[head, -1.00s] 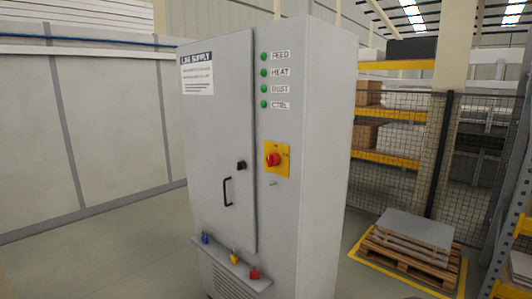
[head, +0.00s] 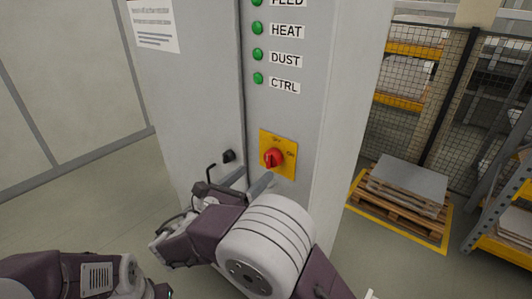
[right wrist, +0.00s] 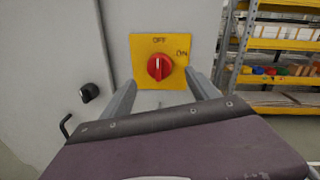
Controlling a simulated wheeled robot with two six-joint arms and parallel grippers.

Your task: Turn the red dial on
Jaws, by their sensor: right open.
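The red dial (head: 273,158) sits on a yellow plate (head: 290,170) on the front of the grey cabinet. In the right wrist view the red dial (right wrist: 159,67) has its grip ridge upright, towards the OFF label at the top; ON is at the upper right. My right gripper (head: 254,175) is open and empty, its two fingers reaching towards the cabinet just below and left of the dial in the head view. In the wrist view the fingers flank the lower part of the plate. I see no contact with the dial. My left gripper is out of view.
Green lamps (head: 258,55) line the cabinet above the dial. A black knob (right wrist: 89,92) and a black door handle (right wrist: 65,126) are left of it. A pallet with grey sheets (head: 408,184) stands right of the cabinet, by mesh fencing. Part of my left arm shows lower left.

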